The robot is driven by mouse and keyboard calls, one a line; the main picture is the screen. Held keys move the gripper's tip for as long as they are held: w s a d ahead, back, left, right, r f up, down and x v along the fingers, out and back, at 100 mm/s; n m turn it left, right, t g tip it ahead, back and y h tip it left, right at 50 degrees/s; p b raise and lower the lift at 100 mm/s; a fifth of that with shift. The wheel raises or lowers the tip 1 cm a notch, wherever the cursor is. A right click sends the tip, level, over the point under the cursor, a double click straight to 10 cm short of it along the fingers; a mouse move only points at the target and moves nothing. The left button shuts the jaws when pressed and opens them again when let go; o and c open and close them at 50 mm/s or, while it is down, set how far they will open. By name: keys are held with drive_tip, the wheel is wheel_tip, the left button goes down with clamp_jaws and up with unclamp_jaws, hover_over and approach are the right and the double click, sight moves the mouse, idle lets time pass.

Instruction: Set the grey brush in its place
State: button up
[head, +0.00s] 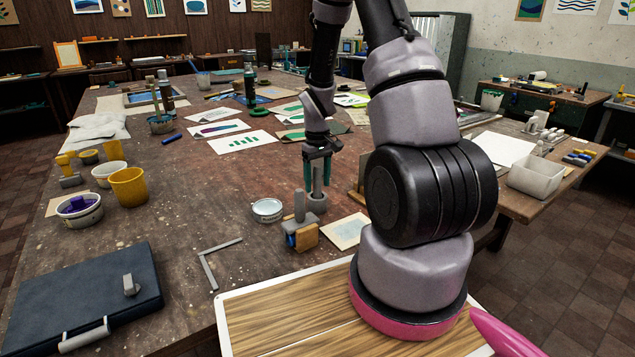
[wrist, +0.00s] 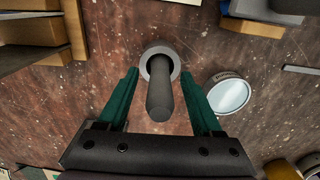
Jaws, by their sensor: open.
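A grey brush (head: 318,178) stands upright, its lower end in a round grey holder (head: 316,204) on the table. In the wrist view its handle (wrist: 160,98) rises toward the camera out of the holder's ring (wrist: 147,66). My gripper (head: 317,187) is open, pointing down, with a green finger on each side of the handle. In the wrist view the gripper (wrist: 159,76) shows a gap between each finger and the handle. The brush's lower end is hidden inside the holder.
A round tin (head: 267,209) and a wooden block with a grey upright piece (head: 300,232) stand close by. A wooden stand (head: 361,185) is just right of the holder. A grey angle piece (head: 212,265) and a dark case (head: 75,300) lie nearer. Table between tin and yellow cup (head: 129,187) is clear.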

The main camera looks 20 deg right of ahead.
wheel_tip(320, 180, up, 11)
drive_tip(key=shift+f, duration=0.2)
idle(0.4)
drive_tip(key=shift+r, duration=0.25)
drive_tip(key=s+a+r+m+t, duration=0.2)
drive_tip(key=s+r, duration=0.2)
drive_tip(key=r, duration=0.5)
drive_tip(key=s+a+r+m+t, duration=0.15)
drive_tip(key=s+r, duration=0.25)
drive_tip(key=r, duration=0.4)
drive_tip(key=s+a+r+m+t+y, duration=0.1)
drive_tip(key=s+a+r, duration=0.1)
drive_tip(key=s+r, duration=0.2)
drive_tip(key=s+a+r+m+t+y, duration=0.1)
drive_tip(key=s+r, duration=0.3)
drive_tip(key=s, duration=0.4)
drive_tip(key=shift+s+a+r+m+t, duration=0.15)
drive_tip(key=shift+s+a+m+t, duration=0.3)
drive_tip(key=shift+a+t, duration=0.3)
drive_tip(key=shift+w+d, duration=0.1)
